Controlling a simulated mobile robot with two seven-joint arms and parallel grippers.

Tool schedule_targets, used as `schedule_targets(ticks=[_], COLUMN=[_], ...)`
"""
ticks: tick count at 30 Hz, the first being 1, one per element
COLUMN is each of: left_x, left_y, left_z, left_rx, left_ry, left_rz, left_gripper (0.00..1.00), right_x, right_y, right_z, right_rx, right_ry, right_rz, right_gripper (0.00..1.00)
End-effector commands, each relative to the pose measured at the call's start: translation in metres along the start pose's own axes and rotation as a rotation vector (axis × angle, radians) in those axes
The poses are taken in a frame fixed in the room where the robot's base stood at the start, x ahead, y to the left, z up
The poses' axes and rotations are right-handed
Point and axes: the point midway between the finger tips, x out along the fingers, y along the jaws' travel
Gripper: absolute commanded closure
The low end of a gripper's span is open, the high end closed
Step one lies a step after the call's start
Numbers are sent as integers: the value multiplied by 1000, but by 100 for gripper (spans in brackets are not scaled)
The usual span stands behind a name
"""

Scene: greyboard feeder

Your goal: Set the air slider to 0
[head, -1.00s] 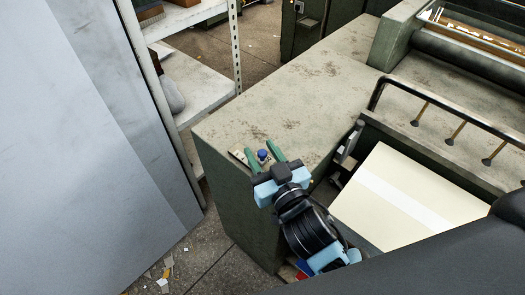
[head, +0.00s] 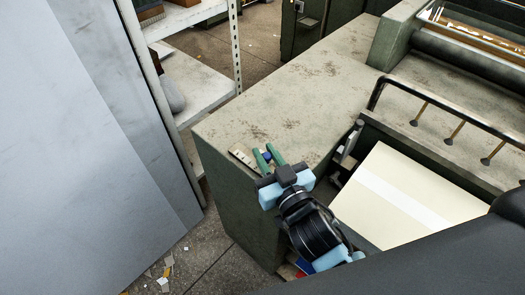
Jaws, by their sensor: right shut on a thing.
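The air slider's small blue knob (head: 266,155) sits on the green-grey machine top near its front left edge. A pale scale strip (head: 241,157) with dark marks shows just left of the knob; the rest of it is hidden by my gripper, and I cannot read its numbers. My right gripper (head: 266,156) has green fingers, shut on the blue knob, one on each side. The knob is partly hidden between them. My left gripper is not in view.
A stack of cream board (head: 400,200) lies in the feeder to the right, under a black rail (head: 450,110) with hanging suckers. A grey panel (head: 80,130) and a white shelf (head: 195,85) stand at left. The machine top (head: 300,100) behind the gripper is clear.

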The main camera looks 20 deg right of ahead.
Motion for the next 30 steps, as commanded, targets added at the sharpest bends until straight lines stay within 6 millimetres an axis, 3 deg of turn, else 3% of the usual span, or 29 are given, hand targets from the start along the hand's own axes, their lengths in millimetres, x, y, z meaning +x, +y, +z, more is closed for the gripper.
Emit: schedule_targets(ticks=[6,17,18,22,30], left_x=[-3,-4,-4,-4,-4], left_y=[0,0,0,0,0], left_z=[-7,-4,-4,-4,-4], left_rx=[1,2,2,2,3], left_ry=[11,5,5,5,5], left_rz=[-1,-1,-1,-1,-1], left_gripper=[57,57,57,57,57], right_x=[-24,-29,-29,-29,-29], right_y=[10,12,12,12,12], right_z=[1,2,2,2,1], right_rx=[0,-2,-2,-2,-1], right_ry=[-4,-7,-7,-6,-3], right_rz=[1,2,2,2,1], right_gripper=[100,100,78,62,62])
